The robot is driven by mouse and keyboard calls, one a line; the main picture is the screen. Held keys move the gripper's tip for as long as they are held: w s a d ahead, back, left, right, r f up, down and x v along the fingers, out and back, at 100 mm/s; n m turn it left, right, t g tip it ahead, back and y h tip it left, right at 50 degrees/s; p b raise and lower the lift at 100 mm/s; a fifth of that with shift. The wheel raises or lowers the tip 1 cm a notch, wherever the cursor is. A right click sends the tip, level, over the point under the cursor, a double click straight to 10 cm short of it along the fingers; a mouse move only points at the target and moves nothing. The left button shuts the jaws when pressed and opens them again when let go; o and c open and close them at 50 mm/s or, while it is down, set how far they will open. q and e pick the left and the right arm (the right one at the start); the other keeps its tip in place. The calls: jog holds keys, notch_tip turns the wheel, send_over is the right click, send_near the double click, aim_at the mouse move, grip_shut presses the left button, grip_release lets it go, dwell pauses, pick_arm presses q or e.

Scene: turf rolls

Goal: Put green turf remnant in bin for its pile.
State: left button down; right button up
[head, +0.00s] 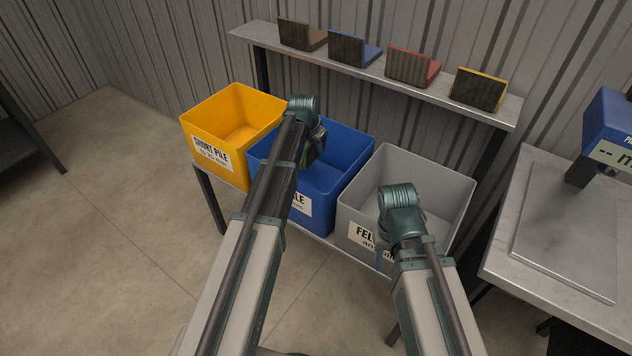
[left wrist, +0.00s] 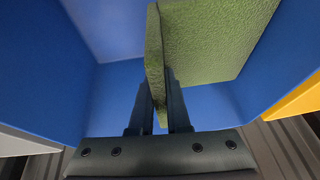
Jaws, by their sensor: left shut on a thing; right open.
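The green turf remnant (left wrist: 215,45) is a flat textured piece, seen in the left wrist view between the two fingers of my left gripper (left wrist: 160,95), which is shut on it. Blue bin walls (left wrist: 45,65) surround it in that view. The blue bin's label is partly covered by my arm. My right gripper (head: 382,252) is mostly hidden by its own wrist over the grey bin (head: 430,175) and holds nothing visible.
A yellow bin (head: 235,115) labelled "SHORT PILE" stands left of the blue bin. The grey bin's label starts with "FEL". A shelf (head: 375,72) with several sample pieces runs behind. A metal table (head: 565,240) with a blue-headed device is at right. Floor at left is clear.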

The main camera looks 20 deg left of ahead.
pick_arm(q)
notch_tip(320, 180, down, 8)
jog(key=b, duration=0.6)
jog(key=shift+r, duration=0.25)
jog(key=shift+f, duration=0.1)
notch_tip(320, 180, down, 4)
jog(key=b, duration=0.4)
jog(key=shift+f, duration=0.1)
jog(key=c, duration=0.9)
grip_release()
